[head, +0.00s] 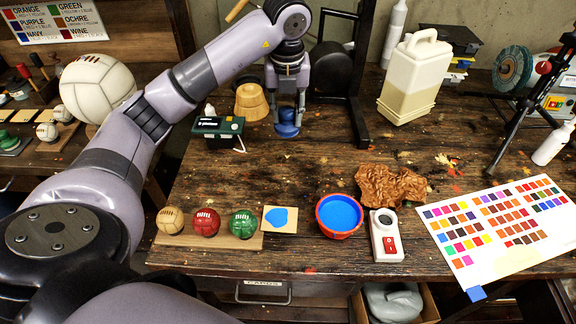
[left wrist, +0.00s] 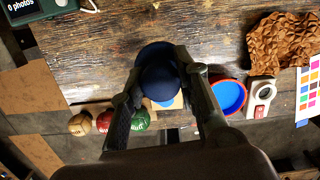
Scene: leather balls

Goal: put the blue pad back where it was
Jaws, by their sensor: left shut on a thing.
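The blue pad (head: 287,124) is a rounded blue piece with a wider base. My left gripper (head: 287,108) points down and is shut on its upper part, at the back middle of the workbench, beside a black device with a green top (head: 218,127). In the left wrist view the pad (left wrist: 158,75) looks dark blue between the fingers of my left gripper (left wrist: 160,85). I cannot tell whether its base touches the bench. A red-rimmed bowl of blue paint (head: 339,215) stands nearer the front. My right gripper is not in view.
A board with three small balls (head: 207,223) and a blue-spotted card (head: 281,219) lie front left of the bowl. A switch box (head: 386,237), brown leather (head: 391,186) and colour chart (head: 497,225) lie right. A black stand (head: 357,95) rises close right of the gripper. The bench middle is clear.

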